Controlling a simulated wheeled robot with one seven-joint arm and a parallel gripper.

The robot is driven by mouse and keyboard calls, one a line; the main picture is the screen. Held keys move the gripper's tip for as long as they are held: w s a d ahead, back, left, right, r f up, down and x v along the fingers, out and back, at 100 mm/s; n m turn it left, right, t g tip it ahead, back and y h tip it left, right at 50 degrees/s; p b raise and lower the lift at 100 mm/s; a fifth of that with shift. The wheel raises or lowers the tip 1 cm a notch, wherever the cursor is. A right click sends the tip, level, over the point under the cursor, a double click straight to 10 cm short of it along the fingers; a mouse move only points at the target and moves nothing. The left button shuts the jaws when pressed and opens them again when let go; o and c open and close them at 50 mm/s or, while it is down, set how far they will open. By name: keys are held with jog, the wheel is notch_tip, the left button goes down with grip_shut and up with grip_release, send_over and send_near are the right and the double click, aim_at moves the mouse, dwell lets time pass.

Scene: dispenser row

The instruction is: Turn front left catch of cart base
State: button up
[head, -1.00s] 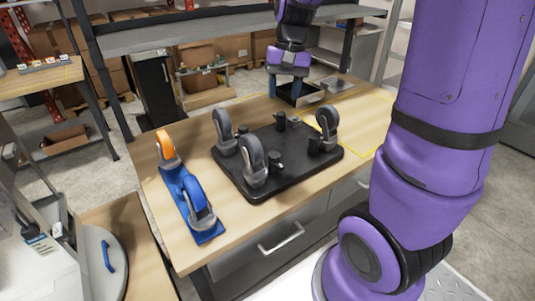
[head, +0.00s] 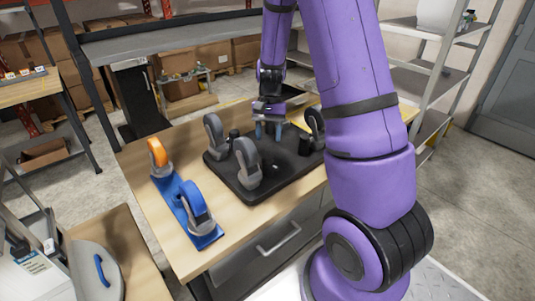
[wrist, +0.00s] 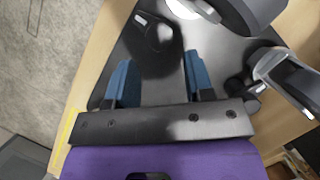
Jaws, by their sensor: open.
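The cart base (head: 285,178) is a black plate lying on the wooden table, with grey casters standing up from it. The front left caster (head: 248,165) and back left caster (head: 214,135) are clear; the right one (head: 317,124) is partly behind my arm. A short dark catch (head: 304,146) stands near the right caster and another (head: 234,138) near the back left one. The front left catch is hard to make out beside its caster. My gripper (head: 267,131) is open and empty above the plate's back part. In the wrist view, a dark catch (wrist: 152,34) lies beyond my blue fingertips (wrist: 158,72).
A blue plate (head: 202,228) with an orange-wheeled and a blue-wheeled caster lies left of the cart base. A cabinet drawer handle (head: 278,239) is below the table's front. A grey lid-like panel with a blue handle (head: 102,270) lies at lower left.

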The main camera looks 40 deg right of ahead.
aim_at(268, 156)
jog(key=shift+x, duration=3.1)
jog(key=c, duration=0.6)
jog(key=shift+c, duration=0.2)
